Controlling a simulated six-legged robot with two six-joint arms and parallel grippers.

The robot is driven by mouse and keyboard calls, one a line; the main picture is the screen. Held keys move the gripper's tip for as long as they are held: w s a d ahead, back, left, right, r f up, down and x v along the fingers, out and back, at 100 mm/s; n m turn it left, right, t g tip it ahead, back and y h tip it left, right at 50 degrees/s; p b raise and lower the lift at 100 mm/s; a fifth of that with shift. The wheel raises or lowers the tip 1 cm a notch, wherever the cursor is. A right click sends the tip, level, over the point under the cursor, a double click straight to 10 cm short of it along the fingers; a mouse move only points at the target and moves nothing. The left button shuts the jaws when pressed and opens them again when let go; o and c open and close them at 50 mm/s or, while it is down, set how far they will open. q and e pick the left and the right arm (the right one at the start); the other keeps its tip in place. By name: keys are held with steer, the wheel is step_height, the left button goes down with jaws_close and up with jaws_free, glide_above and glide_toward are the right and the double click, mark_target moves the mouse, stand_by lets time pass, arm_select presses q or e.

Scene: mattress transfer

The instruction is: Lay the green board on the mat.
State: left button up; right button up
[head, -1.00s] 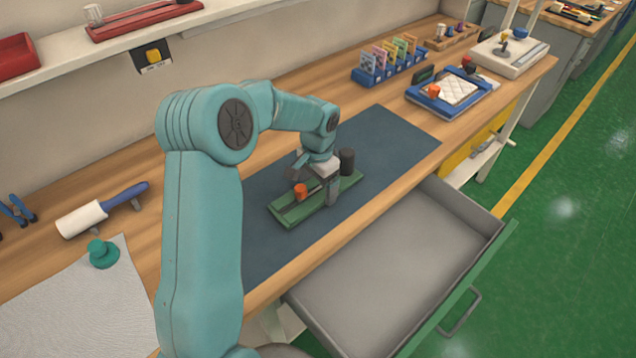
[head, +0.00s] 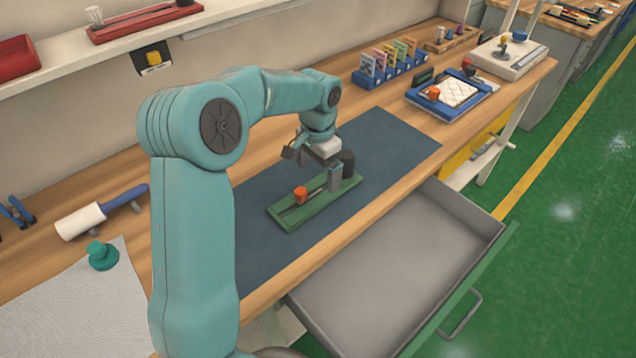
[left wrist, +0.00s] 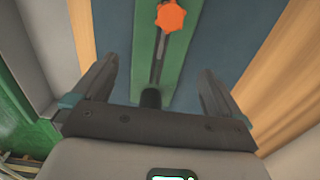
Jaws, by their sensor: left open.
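The green board (head: 322,204) lies flat on the dark blue mat (head: 385,140), near the mat's front edge. It has a dark slot along its middle, an orange knob (head: 301,193) and a black post (head: 348,163) at its far end. My left gripper (head: 313,168) is open and empty just above the board. In the left wrist view the board (left wrist: 145,55) runs between the spread fingers, clear of both, with the orange knob (left wrist: 170,17) beyond them. My right gripper is out of view.
A grey open drawer (head: 400,270) juts out in front of the bench. A lint roller (head: 95,215) and a teal knob (head: 102,256) are at left. A blue card rack (head: 375,78) and a blue tray (head: 425,98) stand at the back right. The mat's right part is clear.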

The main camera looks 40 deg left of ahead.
arm_select(q)
step_height(320, 180, up, 6)
steer(key=shift+f, duration=0.1)
stand_by(0.5)
